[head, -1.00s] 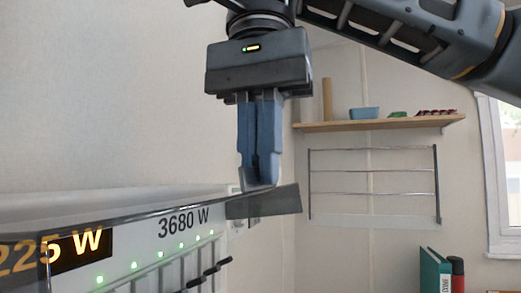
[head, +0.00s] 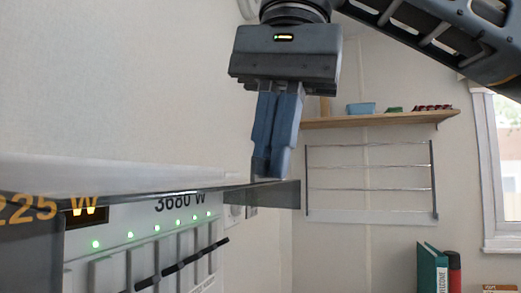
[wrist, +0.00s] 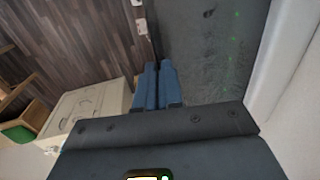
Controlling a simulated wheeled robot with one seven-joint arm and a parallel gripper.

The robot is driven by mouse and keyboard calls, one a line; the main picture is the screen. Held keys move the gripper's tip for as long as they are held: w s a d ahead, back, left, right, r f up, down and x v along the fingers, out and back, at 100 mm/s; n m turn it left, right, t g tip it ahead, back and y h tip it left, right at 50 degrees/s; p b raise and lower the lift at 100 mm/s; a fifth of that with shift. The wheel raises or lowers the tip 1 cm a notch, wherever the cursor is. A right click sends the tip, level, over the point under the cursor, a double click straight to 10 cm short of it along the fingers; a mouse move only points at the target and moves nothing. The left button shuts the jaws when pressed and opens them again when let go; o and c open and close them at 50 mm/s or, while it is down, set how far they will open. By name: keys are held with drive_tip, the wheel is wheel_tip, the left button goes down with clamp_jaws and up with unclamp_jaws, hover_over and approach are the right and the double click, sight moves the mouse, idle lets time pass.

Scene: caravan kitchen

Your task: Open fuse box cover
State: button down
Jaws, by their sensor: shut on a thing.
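The fuse box (head: 150,240) is at the lower left of the head view, with green lights, a row of switches and a wattage readout. Its dark, see-through cover (head: 288,194) stands out from the box front and is seen almost edge-on. My gripper (head: 268,178) points down, slightly tilted, with its blue fingers shut on the cover's edge. In the wrist view the cover (wrist: 205,60) is a dark panel beside the fingers (wrist: 158,85), with green lights showing on it. The exact grip contact is hard to see.
A wooden shelf (head: 385,120) with small items and a wire rack (head: 370,182) are on the far wall. Binders (head: 432,270) stand at lower right, near a window (head: 500,170). The wrist view shows wood flooring (wrist: 75,45) and a pale cabinet (wrist: 85,108).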

drive_tip(key=shift+s+d+f+t+y+b, duration=0.15)
drive_tip(key=shift+d+f+y+b, duration=0.1)
drive_tip(key=shift+f+y+b, duration=0.25)
drive_tip(key=shift+d+f+t+y+b, duration=0.15)
drive_tip(key=shift+d+f+y+b, duration=0.05)
drive_tip(key=shift+f+y+b, duration=0.25)
drive_tip(key=c, duration=1.3)
unclamp_jaws()
drive_tip(key=shift+v, duration=3.85)
